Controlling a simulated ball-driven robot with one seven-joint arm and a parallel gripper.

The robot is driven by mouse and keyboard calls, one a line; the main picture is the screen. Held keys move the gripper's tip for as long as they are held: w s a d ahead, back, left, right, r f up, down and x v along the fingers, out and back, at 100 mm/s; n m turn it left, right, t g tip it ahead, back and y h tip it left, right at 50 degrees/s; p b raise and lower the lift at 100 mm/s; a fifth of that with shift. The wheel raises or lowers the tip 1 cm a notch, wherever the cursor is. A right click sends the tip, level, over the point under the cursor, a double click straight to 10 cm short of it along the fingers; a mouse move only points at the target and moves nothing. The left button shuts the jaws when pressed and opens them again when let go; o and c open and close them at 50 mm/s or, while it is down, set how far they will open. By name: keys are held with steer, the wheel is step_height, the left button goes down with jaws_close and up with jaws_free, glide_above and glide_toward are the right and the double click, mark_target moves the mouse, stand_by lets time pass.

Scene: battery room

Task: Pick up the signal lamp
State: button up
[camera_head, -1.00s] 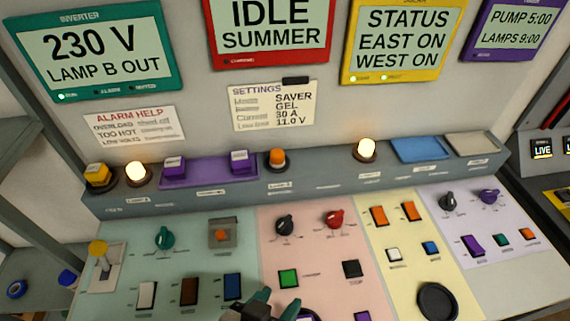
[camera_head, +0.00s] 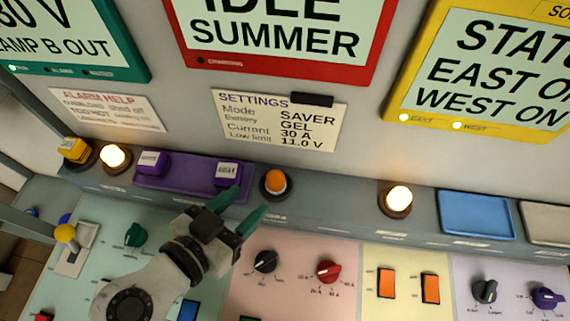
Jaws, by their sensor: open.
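Three round lamps in dark bases stand on the grey ledge. The left lamp (camera_head: 113,157) and the right lamp (camera_head: 398,198) glow white-yellow. The middle lamp (camera_head: 275,183) has an orange cap and is unlit. I cannot tell by label which is the signal lamp. My gripper (camera_head: 245,204) is open and empty, with green-tipped fingers pointing up and right. Its tips are just left of and below the orange lamp in the picture, apart from it, overlapping the purple tray's right end.
A purple tray (camera_head: 188,181) holds two purple blocks (camera_head: 152,162). A yellow block (camera_head: 74,150) stands at the ledge's left end. A blue tray (camera_head: 477,214) lies at the right. Knobs and switches cover the sloping panel below; the ledge between orange and right lamps is clear.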

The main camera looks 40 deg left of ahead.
mark_target(272, 180)
steer(key=b+x, duration=0.3)
steer(key=x, duration=0.7)
steer(key=shift+w+f, duration=0.1)
steer(key=shift+w, duration=0.05)
steer(key=c, duration=0.7)
steer(key=shift+c, duration=0.2)
